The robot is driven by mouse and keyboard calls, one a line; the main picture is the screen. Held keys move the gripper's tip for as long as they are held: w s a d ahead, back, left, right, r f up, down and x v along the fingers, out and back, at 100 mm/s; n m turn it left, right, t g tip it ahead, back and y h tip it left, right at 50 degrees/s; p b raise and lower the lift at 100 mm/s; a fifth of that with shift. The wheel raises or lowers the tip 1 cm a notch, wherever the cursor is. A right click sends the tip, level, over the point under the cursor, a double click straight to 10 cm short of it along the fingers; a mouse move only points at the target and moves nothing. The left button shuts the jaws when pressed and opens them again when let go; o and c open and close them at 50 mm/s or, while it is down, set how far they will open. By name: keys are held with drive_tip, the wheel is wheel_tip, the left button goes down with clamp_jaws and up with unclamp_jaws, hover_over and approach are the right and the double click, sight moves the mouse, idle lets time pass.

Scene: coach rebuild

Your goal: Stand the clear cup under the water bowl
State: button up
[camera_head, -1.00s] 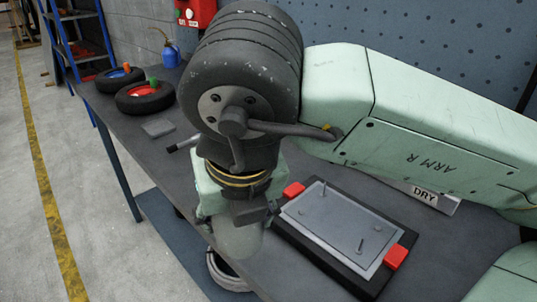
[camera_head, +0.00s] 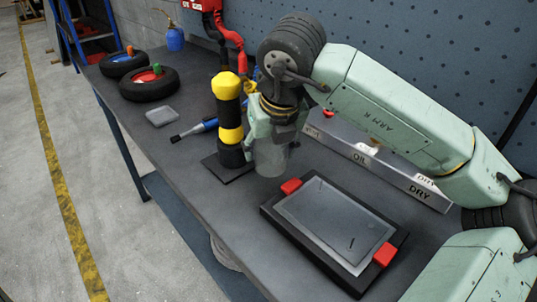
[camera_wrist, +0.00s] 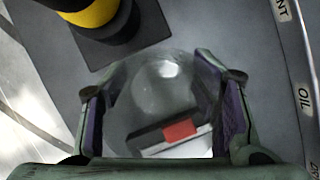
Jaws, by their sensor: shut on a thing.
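The clear cup (camera_head: 271,160) is a see-through grey cup hanging upright between the fingers of my gripper (camera_head: 269,140), above the bench beyond the black tray. In the wrist view the cup (camera_wrist: 158,90) fills the space between the two fingers, which press its sides; a red handle shows through it. I cannot surely pick out the water bowl. Red pipework (camera_head: 232,45) with a yellow fitting comes down the back wall, and its lower part is partly hidden behind my gripper and arm.
A black-and-yellow post (camera_head: 228,115) on a dark base stands just left of the cup. A black tray (camera_head: 273,207) with red handles lies in front. A labelled rack (camera_head: 385,174) stands to the right. Two tyres (camera_head: 148,88) are at the far left. The left bench edge is mostly clear.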

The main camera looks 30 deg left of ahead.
sight(269, 162)
wheel_tip(269, 162, down, 3)
drive_tip(key=shift+p, duration=0.55)
drive_tip(key=shift+f, duration=0.25)
drive_tip(key=shift+f, duration=0.15)
drive_tip(key=o, duration=1.1)
drive_tip(key=shift+o, duration=0.2)
